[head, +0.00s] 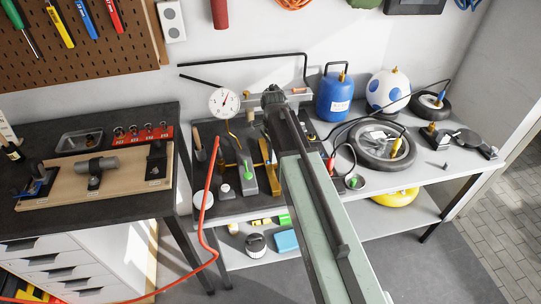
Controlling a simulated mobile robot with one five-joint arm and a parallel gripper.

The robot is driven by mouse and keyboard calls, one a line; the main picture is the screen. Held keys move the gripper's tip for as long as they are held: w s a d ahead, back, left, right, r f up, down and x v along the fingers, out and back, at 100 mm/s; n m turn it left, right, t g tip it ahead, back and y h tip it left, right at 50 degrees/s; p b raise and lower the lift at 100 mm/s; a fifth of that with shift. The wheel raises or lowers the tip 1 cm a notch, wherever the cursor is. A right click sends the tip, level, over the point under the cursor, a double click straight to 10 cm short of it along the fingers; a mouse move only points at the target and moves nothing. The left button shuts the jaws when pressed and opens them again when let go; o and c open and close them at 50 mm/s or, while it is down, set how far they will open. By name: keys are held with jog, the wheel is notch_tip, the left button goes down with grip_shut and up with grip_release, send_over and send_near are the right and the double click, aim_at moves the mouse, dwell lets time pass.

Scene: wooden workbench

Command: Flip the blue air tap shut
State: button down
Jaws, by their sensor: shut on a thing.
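My arm reaches in from the bottom right, and my gripper (272,98) is at its far end, by the back wall over the bench. It is at a grey pipe fitting (295,96) fixed along the back of the bench. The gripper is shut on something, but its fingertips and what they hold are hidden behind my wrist. I cannot make out a blue tap; the area around the gripper is covered by my own arm.
A round dial gauge (224,101) stands left of the gripper. A blue tank (335,98), a white ball with blue spots (388,90) and a tyre (382,144) stand to the right. A red hose (205,195) hangs at the front left. Black pipes run along the wall.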

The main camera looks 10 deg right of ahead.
jog(key=n, duration=0.1)
jog(key=s+n, duration=0.1)
jog(key=n, duration=0.1)
jog(key=shift+d+n, duration=0.3)
jog(key=shift+d, duration=0.05)
jog(key=n, duration=0.3)
jog(key=shift+s+d+n, duration=0.3)
jog(key=shift+s+d, duration=0.05)
jog(key=shift+s, duration=0.05)
jog(key=n, duration=0.1)
jog(key=d+n, duration=0.1)
jog(key=n, duration=0.1)
jog(key=shift+s+n, duration=0.2)
jog(key=shift+n, duration=0.1)
jog(key=shift+s+d+n, duration=0.1)
jog(key=shift+d+n, duration=0.2)
jog(key=shift+n, duration=0.75)
jog(key=shift+d+n, duration=0.3)
jog(key=shift+n, duration=0.75)
jog(key=c, duration=1.5)
grip_release()
